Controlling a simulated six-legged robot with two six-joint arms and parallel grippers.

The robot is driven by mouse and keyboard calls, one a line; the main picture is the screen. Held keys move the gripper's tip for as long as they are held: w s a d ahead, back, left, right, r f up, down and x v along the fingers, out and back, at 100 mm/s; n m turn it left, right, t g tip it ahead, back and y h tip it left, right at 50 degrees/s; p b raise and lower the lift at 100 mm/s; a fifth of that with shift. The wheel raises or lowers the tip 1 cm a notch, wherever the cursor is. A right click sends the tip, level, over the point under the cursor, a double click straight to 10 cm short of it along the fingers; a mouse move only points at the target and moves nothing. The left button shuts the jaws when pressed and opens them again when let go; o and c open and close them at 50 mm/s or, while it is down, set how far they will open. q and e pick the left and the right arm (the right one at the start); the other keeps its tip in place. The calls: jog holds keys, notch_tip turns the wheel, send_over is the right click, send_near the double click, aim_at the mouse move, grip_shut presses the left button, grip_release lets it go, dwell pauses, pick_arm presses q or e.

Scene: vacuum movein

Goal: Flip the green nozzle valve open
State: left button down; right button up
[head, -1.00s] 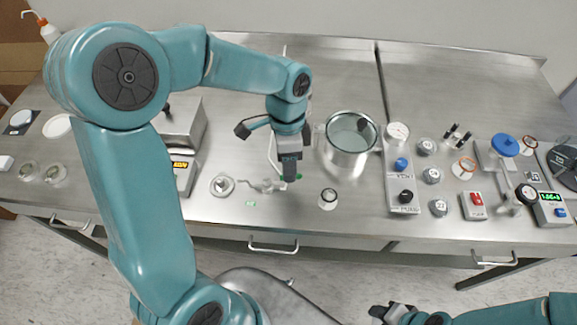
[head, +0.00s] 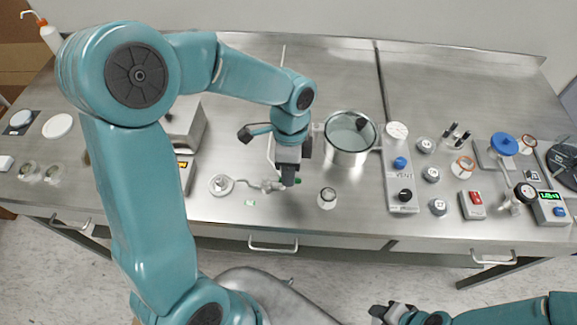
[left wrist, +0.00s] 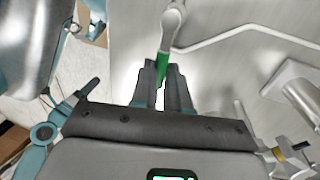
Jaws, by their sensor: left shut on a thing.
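The green nozzle valve (left wrist: 163,66) shows in the left wrist view as a green lever below a pale grey rounded fitting (left wrist: 174,22). Its green end sits between the fingertips of my left gripper (left wrist: 165,82), which is shut on it. In the head view my left gripper (head: 289,182) points down at the end of a thin metal nozzle pipe (head: 268,185). Only a sliver of green (head: 298,180) shows beside the fingers; the rest is hidden. My right gripper (head: 386,312) is at the bottom edge, away from the bench, and its jaws are unclear.
A glass-lidded metal pot (head: 350,152) stands just right of my left gripper. A small white-topped jar (head: 327,197) is in front of it. A round metal flange (head: 221,185) sits left. A vent and pump control box (head: 402,190) stands further right.

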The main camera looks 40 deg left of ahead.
pick_arm(q)
jog(key=c, duration=1.1)
grip_release()
jog(key=shift+r, duration=0.1)
notch_tip(320, 180, up, 16)
jog(key=w+a, duration=0.1)
jog(key=w, duration=0.1)
jog(key=shift+w+a+p, duration=0.3)
jog(key=shift+p, duration=0.1)
jog(key=shift+s, duration=0.1)
